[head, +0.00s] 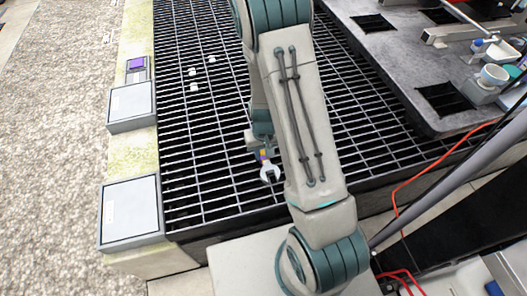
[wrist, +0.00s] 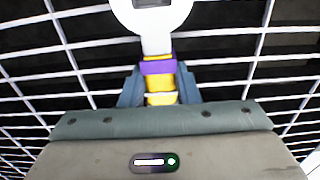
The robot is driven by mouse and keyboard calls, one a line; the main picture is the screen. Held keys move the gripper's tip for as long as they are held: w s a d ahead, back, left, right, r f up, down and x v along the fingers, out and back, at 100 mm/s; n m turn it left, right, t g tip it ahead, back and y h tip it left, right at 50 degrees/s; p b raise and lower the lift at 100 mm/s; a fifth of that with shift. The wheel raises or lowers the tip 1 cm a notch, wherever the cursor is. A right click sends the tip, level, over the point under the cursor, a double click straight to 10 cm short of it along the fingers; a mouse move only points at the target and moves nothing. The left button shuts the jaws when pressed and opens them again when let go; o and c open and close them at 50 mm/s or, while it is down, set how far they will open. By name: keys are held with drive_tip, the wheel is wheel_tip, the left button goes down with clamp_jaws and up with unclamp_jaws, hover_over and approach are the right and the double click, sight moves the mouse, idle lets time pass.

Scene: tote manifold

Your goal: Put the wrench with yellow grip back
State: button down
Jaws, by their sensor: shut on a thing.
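The wrench with yellow grip (head: 270,174) is in my gripper (head: 262,153), above the black grating. In the wrist view my gripper (wrist: 159,85) is shut on the yellow part of the handle, with one blue-grey finger on each side. The wrench (wrist: 156,42) has a pale metal shank, a purple band and a yellow grip. Its open-ended head points away from the gripper and is cut off by the top edge of the wrist view. My arm hides part of the grating and the wrist in the head view.
Black grating (head: 215,120) spreads below. Two grey boxes (head: 130,208) and a purple-topped item (head: 137,65) line the left ledge. Several small pale pieces lie on the grating. A dark grey worktop (head: 400,65) with square openings stands at right. A red cable (head: 420,172) runs below it.

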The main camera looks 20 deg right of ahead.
drive_tip(key=shift+f, duration=0.3)
drive_tip(key=c, duration=1)
unclamp_jaws()
wheel_tip(320, 180, up, 14)
drive_tip(key=p, duration=0.3)
wheel_tip(320, 180, up, 20)
drive_tip(key=t+p, duration=0.1)
drive_tip(key=p, duration=0.7)
hover_over(263, 153)
drive_tip(key=s, duration=0.6)
drive_tip(key=shift+t, duration=0.9)
drive_tip(key=s+r+p, duration=0.2)
drive_tip(key=r, duration=0.2)
drive_tip(key=s+r+p, duration=0.3)
drive_tip(key=r, duration=0.2)
drive_tip(key=s+r+p, duration=0.2)
drive_tip(key=s+r, duration=0.1)
drive_tip(key=r, duration=0.2)
drive_tip(key=shift+s+r, duration=0.2)
